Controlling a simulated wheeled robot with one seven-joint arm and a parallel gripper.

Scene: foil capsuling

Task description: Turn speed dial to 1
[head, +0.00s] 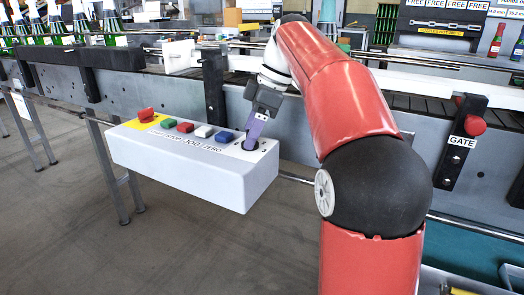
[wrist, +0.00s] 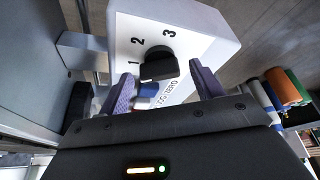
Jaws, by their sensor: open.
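The speed dial (wrist: 158,66) is a black round knob with a raised grip bar on the white end of the control box. The numbers 1, 2 and 3 are printed around it. I cannot tell for sure which number it points to. In the head view the dial (head: 248,146) is partly hidden by my gripper (head: 255,131). In the wrist view my gripper (wrist: 162,72) is open, with one purple finger on either side of the knob's near part. Whether the fingers touch the knob is unclear.
The white control box (head: 185,170) carries a red button (head: 146,114) on yellow and green, red, white and blue buttons beside the dial. The conveyor (head: 150,80) runs behind it, with green bottles (head: 110,20) at left. A GATE panel (head: 463,140) is at right.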

